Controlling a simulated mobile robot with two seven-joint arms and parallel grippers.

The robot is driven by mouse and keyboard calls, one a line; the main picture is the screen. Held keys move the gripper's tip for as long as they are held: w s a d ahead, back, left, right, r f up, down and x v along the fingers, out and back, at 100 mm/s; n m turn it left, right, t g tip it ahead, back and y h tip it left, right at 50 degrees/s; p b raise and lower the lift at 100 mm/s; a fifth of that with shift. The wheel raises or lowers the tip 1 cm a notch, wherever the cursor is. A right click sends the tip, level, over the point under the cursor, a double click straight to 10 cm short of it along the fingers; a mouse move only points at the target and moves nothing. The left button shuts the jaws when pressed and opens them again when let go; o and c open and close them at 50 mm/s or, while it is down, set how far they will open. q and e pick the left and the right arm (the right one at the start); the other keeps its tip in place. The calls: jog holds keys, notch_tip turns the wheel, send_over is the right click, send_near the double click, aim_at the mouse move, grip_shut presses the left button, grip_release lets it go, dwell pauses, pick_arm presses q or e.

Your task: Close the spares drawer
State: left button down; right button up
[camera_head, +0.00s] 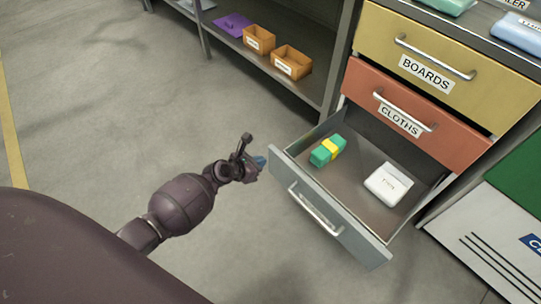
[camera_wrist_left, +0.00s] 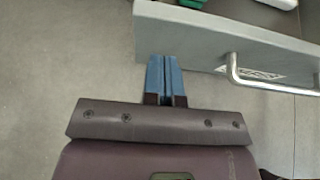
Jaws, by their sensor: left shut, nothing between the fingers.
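The open grey drawer (camera_head: 330,212) is the lowest of the stack and is pulled well out. Its label is too small to read in the head view. Inside lie a green item with a yellow band (camera_head: 327,150) and a white box (camera_head: 388,185). My left gripper (camera_head: 260,162) is shut and empty, beside the left end of the drawer front. In the left wrist view its blue fingers (camera_wrist_left: 167,77) are together, close to the left part of the grey drawer front (camera_wrist_left: 220,38); I cannot tell if they touch. The metal handle (camera_wrist_left: 270,85) is to their right. My right gripper is not in view.
Above are the orange CLOTHS drawer (camera_head: 415,118) and the yellow BOARDS drawer (camera_head: 450,60), both shut. A shelf at the back holds orange bins (camera_head: 291,62) and a purple item (camera_head: 233,24). A white and green panel (camera_head: 500,225) stands at right. Floor at left is clear.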

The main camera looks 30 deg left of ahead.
aim_at(274, 154)
pick_arm(q)
jog(key=shift+w+d, duration=0.35)
jog(key=shift+w, duration=0.55)
jog(key=shift+w+d, duration=0.3)
jog(key=shift+w, duration=0.55)
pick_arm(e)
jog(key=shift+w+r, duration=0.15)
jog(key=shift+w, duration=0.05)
pick_arm(q)
jog(key=shift+r, duration=0.1)
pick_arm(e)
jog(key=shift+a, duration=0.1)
